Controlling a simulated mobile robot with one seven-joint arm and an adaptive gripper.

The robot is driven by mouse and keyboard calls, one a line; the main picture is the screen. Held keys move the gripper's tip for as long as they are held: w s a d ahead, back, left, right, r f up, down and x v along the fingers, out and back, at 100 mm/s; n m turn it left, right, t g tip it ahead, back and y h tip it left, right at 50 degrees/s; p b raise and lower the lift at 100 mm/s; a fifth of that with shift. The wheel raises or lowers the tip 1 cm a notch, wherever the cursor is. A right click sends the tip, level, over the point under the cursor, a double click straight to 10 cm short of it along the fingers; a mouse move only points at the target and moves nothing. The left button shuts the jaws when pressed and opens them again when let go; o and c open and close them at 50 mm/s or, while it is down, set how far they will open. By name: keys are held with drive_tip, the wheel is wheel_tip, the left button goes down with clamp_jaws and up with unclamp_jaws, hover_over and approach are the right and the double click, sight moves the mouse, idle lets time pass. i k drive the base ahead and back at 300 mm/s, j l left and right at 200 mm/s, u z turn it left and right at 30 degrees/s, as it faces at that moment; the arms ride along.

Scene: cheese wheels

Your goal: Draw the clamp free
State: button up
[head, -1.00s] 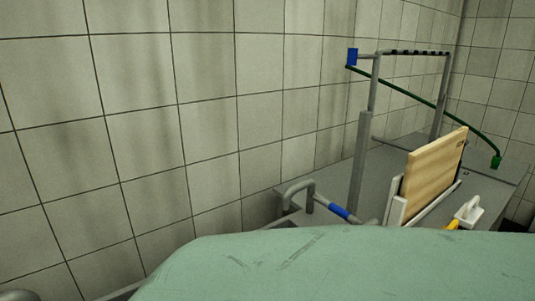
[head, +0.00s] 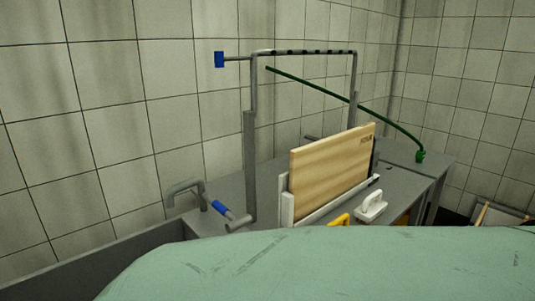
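I cannot make out with certainty which thing is the clamp. A grey bent piece (head: 184,190) shaped like a bracket stands at the left end of the workbench. A short bar with a blue sleeve (head: 221,209) lies beside it, near the foot of a tall grey frame (head: 249,160). My gripper is not in view.
A wooden board (head: 330,160) stands upright in a pale holder (head: 288,208) on the grey workbench (head: 415,188). A white handled tool (head: 371,206) and a yellow piece (head: 340,219) lie in front. A long green rod (head: 335,93) slopes behind. A tiled wall (head: 110,120) closes off the left.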

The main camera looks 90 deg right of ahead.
sight(372, 158)
drive_tip(key=k+z, duration=0.25)
drive_tip(key=z, duration=0.25)
drive_tip(key=k+l+z, duration=0.1)
drive_tip(key=z, duration=0.35)
drive_tip(key=k+z, duration=0.1)
drive_tip(key=z, duration=1.55)
drive_tip(key=k+j+z, duration=0.1)
drive_tip(key=j+z, duration=0.2)
drive_tip(key=z, duration=0.15)
drive_tip(key=k+j+z, duration=0.15)
drive_tip(key=z, duration=0.3)
drive_tip(key=j, duration=0.1)
